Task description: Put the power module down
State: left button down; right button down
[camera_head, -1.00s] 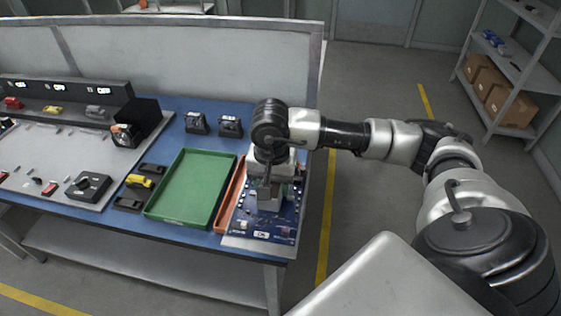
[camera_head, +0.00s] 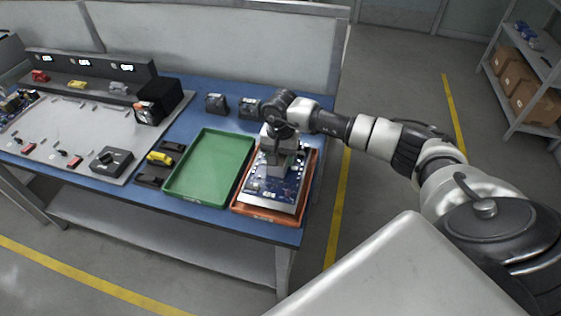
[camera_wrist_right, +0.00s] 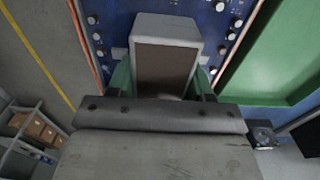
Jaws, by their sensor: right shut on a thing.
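The power module (camera_head: 285,192) is a blue circuit board with a light grey block on top. It sits over the orange tray (camera_head: 262,215) at the table's right end, with the tray's rim showing around it. Whether it touches the tray's floor I cannot tell. My right gripper (camera_head: 276,165) is shut on the module's grey block from above. The right wrist view shows the block (camera_wrist_right: 168,30) between the fingers and the blue board (camera_wrist_right: 118,22) beneath. My left gripper is in neither current view.
An empty green tray (camera_head: 210,165) lies just left of the orange tray. Black holders, one with a yellow part (camera_head: 160,158), lie farther left. Two small black devices (camera_head: 216,104) stand behind. A grey panel (camera_head: 70,125) fills the table's left. Floor is free to the right.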

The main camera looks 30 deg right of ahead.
aim_at(281, 164)
notch_tip(281, 164, down, 3)
jog(key=shift+r, duration=0.15)
jog(key=shift+c, duration=2.3)
grip_release()
jog(key=shift+s, duration=0.1)
